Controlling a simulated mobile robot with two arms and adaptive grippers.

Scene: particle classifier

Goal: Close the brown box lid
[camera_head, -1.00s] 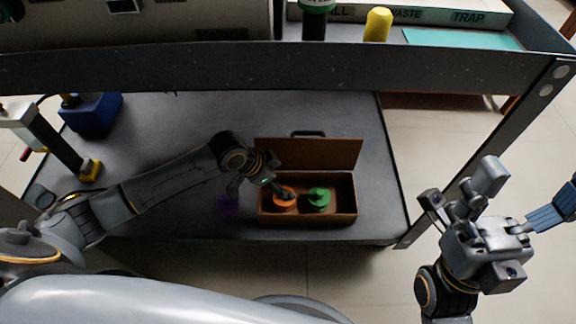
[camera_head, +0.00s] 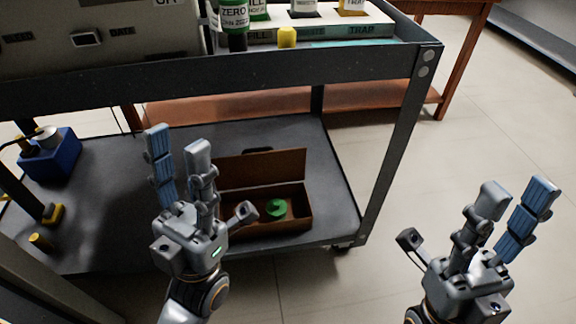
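The brown box (camera_head: 299,222) stands on the lower shelf of the cart, its lid (camera_head: 275,166) raised upright along the back edge. A green round object (camera_head: 276,207) sits inside the box. My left gripper (camera_head: 212,178) is open and empty, in front of the box's left end and hiding part of it. No orange object shows in the box now; the gripper may cover it. My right gripper (camera_head: 452,212) is open and empty, over the floor to the right of the cart.
The upper shelf's dark rail (camera_head: 270,74) runs above the box, and a cart leg (camera_head: 393,150) stands right of it. A blue block-like object (camera_head: 52,158) is on the left of the lower shelf. Bottles and a yellow-capped item (camera_head: 287,37) stand on the upper shelf.

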